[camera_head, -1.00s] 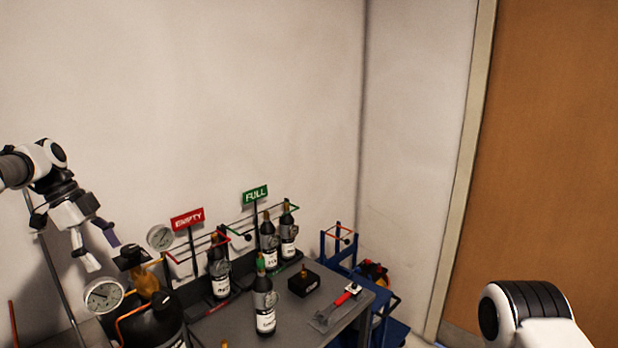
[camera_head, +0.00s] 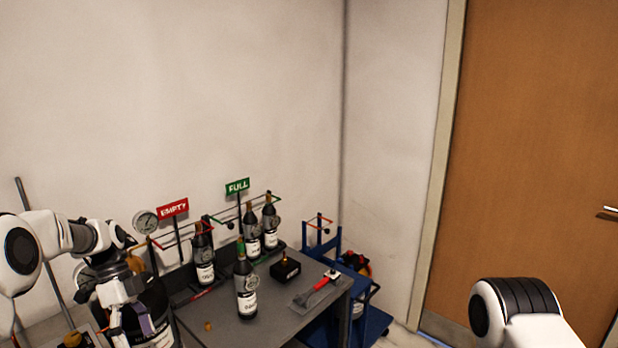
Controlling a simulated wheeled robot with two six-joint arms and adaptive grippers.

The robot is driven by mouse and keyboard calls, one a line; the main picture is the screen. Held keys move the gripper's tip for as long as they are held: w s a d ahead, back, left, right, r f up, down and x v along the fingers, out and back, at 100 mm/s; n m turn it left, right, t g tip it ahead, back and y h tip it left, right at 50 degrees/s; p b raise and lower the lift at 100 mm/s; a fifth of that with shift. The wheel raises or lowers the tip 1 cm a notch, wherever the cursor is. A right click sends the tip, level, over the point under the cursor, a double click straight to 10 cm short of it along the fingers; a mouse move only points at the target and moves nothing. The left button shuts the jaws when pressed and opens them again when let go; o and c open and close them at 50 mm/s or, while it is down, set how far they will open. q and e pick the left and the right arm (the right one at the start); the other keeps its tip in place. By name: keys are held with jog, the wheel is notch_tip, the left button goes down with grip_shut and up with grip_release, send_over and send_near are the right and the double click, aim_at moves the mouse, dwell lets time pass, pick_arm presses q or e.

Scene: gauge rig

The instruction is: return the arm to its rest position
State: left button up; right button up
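My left arm comes in from the left edge and bends down at the lower left. My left gripper (camera_head: 133,330) points down in front of a large black cylinder (camera_head: 157,305) and hides part of it. Its two fingers are apart, and I see nothing held between them. The fingertips are close to the picture's bottom edge. A rounded black-and-white link of my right arm shows at the lower right; my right gripper is out of the picture.
A grey table (camera_head: 272,318) carries several dark bottles, a black block (camera_head: 285,268) and a red-handled tool (camera_head: 318,287). Red EMPTY (camera_head: 173,208) and green FULL (camera_head: 237,186) signs stand behind. A blue cart (camera_head: 375,322) is to the right, before a wooden door (camera_head: 535,150).

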pick_arm(q)
jog(key=s+d+f+n+g+y+b, duration=0.1)
jog(key=s+d+f, duration=0.2)
jog(key=s+f, duration=0.45)
jog(key=s+d+f+n+g, duration=0.1)
jog(key=s+d+f, duration=0.3)
jog(key=f, duration=0.7)
jog(key=s+d+f+n+t+y, duration=0.1)
jog(key=s+f+n, duration=0.25)
jog(key=s, duration=0.45)
jog(key=s+d+f+n+t+y+b, duration=0.1)
jog(key=s+d+f+n+t, duration=0.15)
jog(key=s+n, duration=0.45)
jog(key=s+d+f+n+y, duration=0.15)
jog(key=s+f, duration=0.25)
jog(key=s, duration=0.6)
jog(key=w+n+t, duration=0.1)
jog(key=w+n, duration=0.1)
jog(key=w+a+n+t, duration=0.1)
jog(key=w+n+t, duration=0.1)
jog(key=shift+w+h, duration=0.1)
jog(key=shift+h, duration=0.25)
jog(key=shift+w+n, duration=0.1)
jog(key=shift+n, duration=0.2)
jog(key=shift+c, duration=0.4)
